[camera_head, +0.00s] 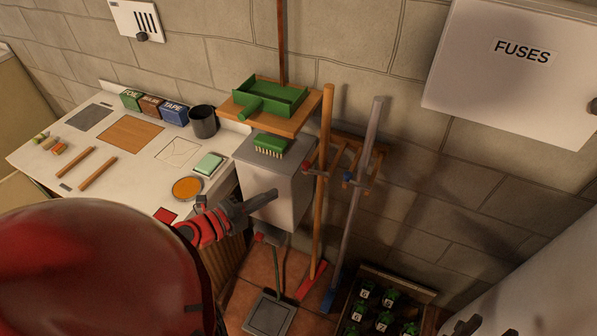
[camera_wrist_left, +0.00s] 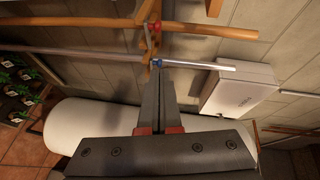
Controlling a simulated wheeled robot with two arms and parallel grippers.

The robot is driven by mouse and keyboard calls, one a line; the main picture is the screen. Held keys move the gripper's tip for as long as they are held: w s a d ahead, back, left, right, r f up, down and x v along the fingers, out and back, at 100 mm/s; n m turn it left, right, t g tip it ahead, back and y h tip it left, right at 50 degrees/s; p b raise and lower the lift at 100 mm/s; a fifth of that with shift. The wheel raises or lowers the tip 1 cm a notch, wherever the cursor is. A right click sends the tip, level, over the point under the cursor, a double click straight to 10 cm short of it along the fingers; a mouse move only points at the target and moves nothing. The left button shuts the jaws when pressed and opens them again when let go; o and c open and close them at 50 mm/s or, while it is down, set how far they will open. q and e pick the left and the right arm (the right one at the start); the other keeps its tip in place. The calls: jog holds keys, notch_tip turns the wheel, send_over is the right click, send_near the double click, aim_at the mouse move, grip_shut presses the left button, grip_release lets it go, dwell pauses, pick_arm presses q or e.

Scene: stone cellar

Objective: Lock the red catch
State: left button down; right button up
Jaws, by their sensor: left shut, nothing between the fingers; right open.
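The red catch (camera_head: 310,169) is a small red piece on the wooden wall rack (camera_head: 345,152), beside the wooden handle of the red-headed broom (camera_head: 326,130). The red catch also shows near the top of the left wrist view (camera_wrist_left: 154,27). I cannot tell whether it is open or closed. A blue catch (camera_head: 348,177) sits to its right, by the grey handle (camera_head: 361,170). My left gripper (camera_head: 274,194) is shut and empty, left of and below the red catch, apart from it. My right gripper (camera_head: 468,325) shows only partly at the bottom right and is open.
A grey-white box (camera_head: 289,203) stands behind my left gripper, under a wooden shelf (camera_head: 306,117) with a green tray (camera_head: 270,97). A workbench (camera_head: 60,150) is at left. A fuse box (camera_head: 490,80) hangs at right.

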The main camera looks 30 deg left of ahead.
aim_at(303, 166)
pick_arm(q)
jog(key=a+p+x, duration=0.2)
jog(key=x, duration=1)
jog(key=shift+w+p, duration=0.4)
jog(key=shift+w, duration=0.1)
jog(key=shift+a+f, duration=0.15)
jog(key=shift+f, duration=0.05)
jog(key=m+h+b, duration=0.1)
jog(key=b, duration=0.1)
jog(key=w+a+g+h+b, duration=0.1)
jog(key=b, duration=0.1)
jog(key=shift+w+a+f+m+h, duration=0.1)
jog(key=shift+w+f+m+h, duration=0.05)
jog(key=shift+f+m+h, duration=0.2)
jog(key=shift+w+a+r+m+h+b, duration=0.1)
jog(key=shift+a+r+m+h+b, duration=0.1)
jog(key=shift+m+h+b, duration=0.25)
jog(key=shift+d+r, duration=0.15)
jog(key=shift+r, duration=0.05)
jog(key=shift+g, duration=0.3)
